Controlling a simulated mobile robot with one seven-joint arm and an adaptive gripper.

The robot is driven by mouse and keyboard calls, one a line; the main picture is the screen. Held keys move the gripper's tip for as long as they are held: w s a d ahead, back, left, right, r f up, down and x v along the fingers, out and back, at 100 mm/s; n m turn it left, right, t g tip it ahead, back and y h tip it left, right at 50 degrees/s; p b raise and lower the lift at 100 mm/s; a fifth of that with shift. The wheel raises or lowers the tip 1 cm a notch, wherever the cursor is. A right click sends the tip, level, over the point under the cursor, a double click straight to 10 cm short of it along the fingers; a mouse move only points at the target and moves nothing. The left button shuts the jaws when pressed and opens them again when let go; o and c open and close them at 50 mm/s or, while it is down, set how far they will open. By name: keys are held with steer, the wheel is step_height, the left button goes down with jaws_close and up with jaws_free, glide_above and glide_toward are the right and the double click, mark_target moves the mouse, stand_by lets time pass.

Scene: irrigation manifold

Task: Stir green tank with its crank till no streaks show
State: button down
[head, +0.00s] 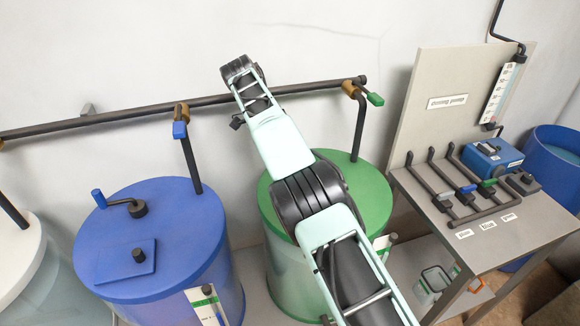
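The green tank (372,190) stands in the middle, with a green lid and a paler, see-through-looking body (290,285). My arm crosses in front of it and covers much of the lid. The tank's crank does not show; that part of the lid is behind my arm. I cannot make out streaks in the tank from here. The far end of my arm is up against the view of the wall, above the pipe in the picture. My gripper's fingers cannot be made out there, and I see nothing held.
A blue tank (165,225) with a blue-handled crank (120,203) stands left, a white tank (15,255) farther left. A dark pipe (60,128) with valves runs along the wall. A bench (530,225) with levers and a blue box (492,158) stands right.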

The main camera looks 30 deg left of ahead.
steer(key=shift+w+d, duration=0.1)
stand_by(0.5)
steer(key=c, duration=1.8)
jaws_free()
steer(key=shift+d+r+n, duration=0.1)
steer(key=shift+d+n, duration=0.05)
steer(key=shift+n, duration=0.15)
